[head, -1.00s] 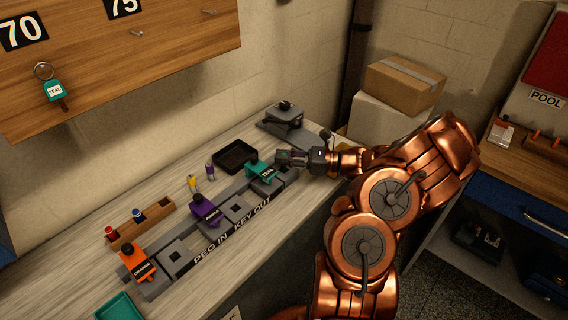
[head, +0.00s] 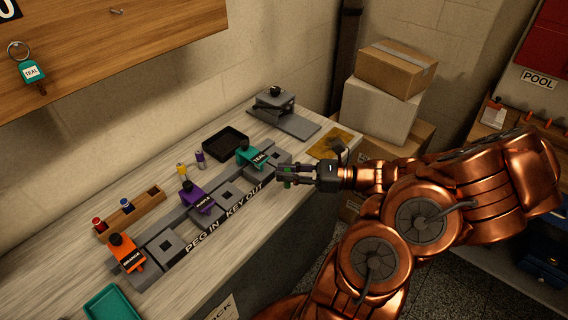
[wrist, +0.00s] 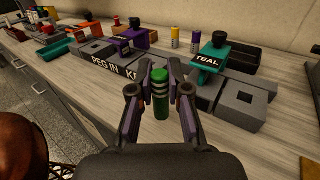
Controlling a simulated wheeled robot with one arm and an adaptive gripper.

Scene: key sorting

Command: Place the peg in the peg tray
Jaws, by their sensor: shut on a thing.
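My gripper (head: 283,177) is shut on a green peg (wrist: 161,95), held upright between the fingertips just off the near edge of the lock bar. In the head view the peg is mostly hidden by the fingers. A wooden peg rack (head: 143,205) lies at the left of the counter, far from my gripper. It holds a red peg (head: 98,224) and a blue peg (head: 126,204), and an empty hole shows at its right end. I cannot tell whether this rack, the black tray (head: 226,145) or the teal tray (head: 112,303) is the peg tray.
The grey lock bar carries orange (head: 127,252), purple (head: 198,198) and teal (head: 251,158) keyed blocks. A yellow peg (head: 182,171) and a purple-capped peg (head: 200,159) stand behind it. A grey device (head: 275,103) sits at the back. Cardboard boxes (head: 396,68) stand at right.

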